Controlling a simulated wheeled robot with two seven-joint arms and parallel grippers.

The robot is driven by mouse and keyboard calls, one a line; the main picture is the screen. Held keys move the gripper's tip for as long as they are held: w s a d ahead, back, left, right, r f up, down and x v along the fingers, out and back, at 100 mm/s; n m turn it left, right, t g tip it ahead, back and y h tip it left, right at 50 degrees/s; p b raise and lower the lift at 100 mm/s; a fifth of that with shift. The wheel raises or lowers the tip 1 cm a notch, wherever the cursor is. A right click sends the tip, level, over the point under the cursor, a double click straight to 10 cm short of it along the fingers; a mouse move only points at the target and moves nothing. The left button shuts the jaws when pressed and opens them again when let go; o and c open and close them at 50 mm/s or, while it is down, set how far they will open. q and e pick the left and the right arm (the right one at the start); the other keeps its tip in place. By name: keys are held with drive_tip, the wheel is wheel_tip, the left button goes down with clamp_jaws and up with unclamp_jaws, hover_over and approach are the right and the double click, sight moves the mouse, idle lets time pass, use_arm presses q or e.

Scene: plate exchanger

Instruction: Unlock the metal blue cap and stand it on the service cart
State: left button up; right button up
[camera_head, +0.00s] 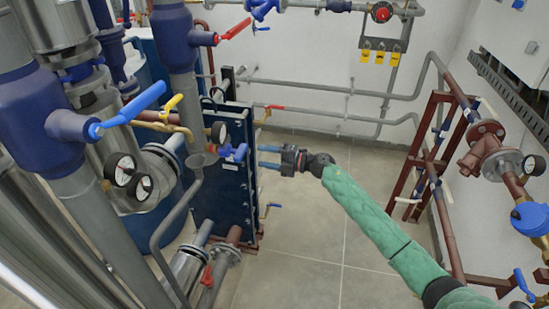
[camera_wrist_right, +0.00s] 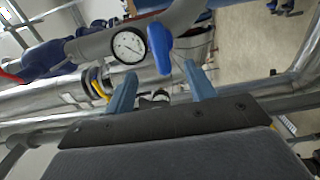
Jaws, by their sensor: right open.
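A blue wing-shaped piece (camera_head: 235,153), the likeliest match for the blue cap, sits at the front of the dark blue plate exchanger (camera_head: 235,195), beside a pressure gauge. My right gripper (camera_head: 262,157) is just right of it in the head view, apart from it and empty, with its two blue fingers spread. In the right wrist view a blue handle (camera_wrist_right: 159,48) stands on a grey pipe, ahead of and between the open fingertips (camera_wrist_right: 160,70). It appears to be the same piece. My left gripper is not in view. I see no service cart.
A gauge (camera_wrist_right: 130,46) is beside the blue handle. Blue valves with a blue lever (camera_head: 133,103) and pipes crowd the left. A brown pipe frame (camera_head: 412,170) stands at the right. The tiled floor (camera_head: 300,255) between is clear.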

sight(245, 153)
drive_tip(key=shift+x, duration=3.75)
drive_tip(key=shift+w+f, duration=0.1)
drive_tip(key=shift+w, duration=0.05)
clamp_jaws()
